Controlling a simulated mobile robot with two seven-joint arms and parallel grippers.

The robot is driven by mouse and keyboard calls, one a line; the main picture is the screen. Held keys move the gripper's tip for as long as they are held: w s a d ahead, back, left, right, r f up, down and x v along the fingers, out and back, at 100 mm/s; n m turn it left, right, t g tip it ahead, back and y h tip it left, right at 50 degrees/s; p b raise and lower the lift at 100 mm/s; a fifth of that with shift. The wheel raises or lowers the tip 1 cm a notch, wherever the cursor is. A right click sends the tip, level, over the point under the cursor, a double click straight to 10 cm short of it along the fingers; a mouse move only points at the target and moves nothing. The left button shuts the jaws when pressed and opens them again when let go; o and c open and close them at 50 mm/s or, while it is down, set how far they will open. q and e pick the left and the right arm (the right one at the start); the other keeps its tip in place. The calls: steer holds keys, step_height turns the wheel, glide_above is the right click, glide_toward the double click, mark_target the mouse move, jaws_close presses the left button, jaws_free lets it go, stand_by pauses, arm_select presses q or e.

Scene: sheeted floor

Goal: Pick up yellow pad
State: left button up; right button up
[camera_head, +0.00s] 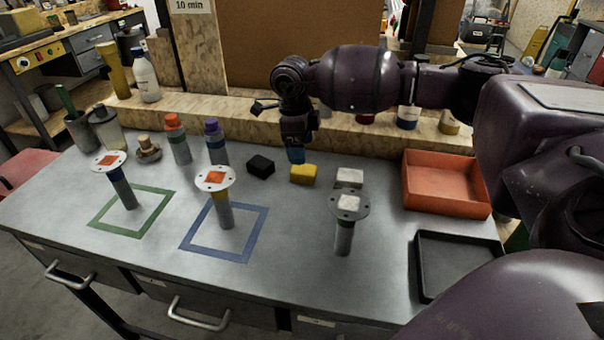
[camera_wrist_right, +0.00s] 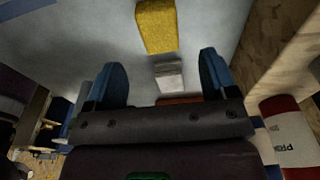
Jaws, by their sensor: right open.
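The yellow pad (camera_head: 303,174) is a small block lying on the grey table, between a black pad (camera_head: 261,166) and a white pad (camera_head: 349,178). My right gripper (camera_head: 296,154) hangs just behind and above the yellow pad, fingers pointing down, apart from it. In the right wrist view the yellow pad (camera_wrist_right: 157,27) shows ahead of the two blue fingers (camera_wrist_right: 166,82), which are spread with nothing between them. My left gripper is in neither view.
Flanged posts stand on the table, one near the green square (camera_head: 103,224), one in the blue square (camera_head: 189,243), one at the right (camera_head: 343,240). Orange-capped (camera_head: 178,140) and purple-capped (camera_head: 216,144) bottles stand left. An orange bin (camera_head: 446,200) and black tray (camera_head: 424,270) are right. A wooden ledge runs behind.

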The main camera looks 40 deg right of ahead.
mark_target(303, 168)
steer(key=f, duration=0.7)
steer(key=shift+s+d+f+b, duration=0.25)
steer(key=shift+b, duration=0.15)
steer(key=c, duration=1)
